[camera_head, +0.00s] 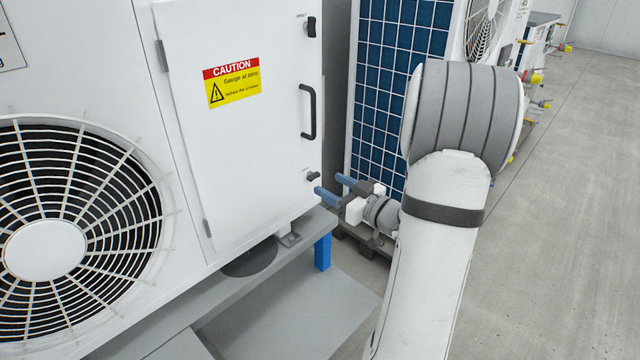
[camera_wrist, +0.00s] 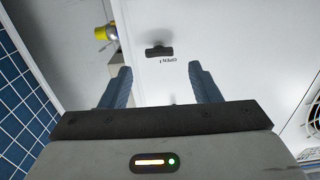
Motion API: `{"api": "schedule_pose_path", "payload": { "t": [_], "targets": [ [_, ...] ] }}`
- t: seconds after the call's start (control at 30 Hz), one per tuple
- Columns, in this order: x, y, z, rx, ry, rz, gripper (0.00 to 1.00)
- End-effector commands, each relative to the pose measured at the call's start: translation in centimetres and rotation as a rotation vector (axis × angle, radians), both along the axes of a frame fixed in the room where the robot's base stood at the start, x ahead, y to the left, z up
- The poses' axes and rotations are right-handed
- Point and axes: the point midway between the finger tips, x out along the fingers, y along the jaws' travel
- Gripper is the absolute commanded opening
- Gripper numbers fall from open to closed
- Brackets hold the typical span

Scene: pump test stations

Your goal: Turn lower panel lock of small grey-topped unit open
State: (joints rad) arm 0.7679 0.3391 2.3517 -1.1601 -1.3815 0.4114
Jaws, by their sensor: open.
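The lower panel lock (camera_head: 313,176) is a small dark knob near the lower right corner of a white hinged panel (camera_head: 235,150). In the wrist view the lock (camera_wrist: 159,51) is a short bar lying level, parallel to the upside-down "OPEN" lettering beside it. My gripper (camera_head: 329,186) is open and empty beside the panel's right edge, its blue fingers pointing toward the lock. In the wrist view my gripper (camera_wrist: 160,82) has its fingers either side of the lock's line, with the lock beyond the tips and apart from them. The unit's top is out of view.
A dark handle (camera_head: 309,112) and an upper lock (camera_head: 311,27), its knob upright, are on the same panel. A fan grille (camera_head: 80,215) is to the left. A blue-finned unit (camera_head: 395,90) stands close behind my gripper. Open floor (camera_head: 570,200) lies right.

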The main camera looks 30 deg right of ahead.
Motion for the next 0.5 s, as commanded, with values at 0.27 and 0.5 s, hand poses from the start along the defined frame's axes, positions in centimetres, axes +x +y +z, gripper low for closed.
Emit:
{"api": "schedule_pose_path", "payload": {
  "t": [0.27,0.5],
  "targets": [
    [3.6,1.3,-0.1,-0.002,-0.001,0.000,0.56],
    [4.2,1.5,0.0,-0.001,0.002,-0.003,0.56]
  ]
}}
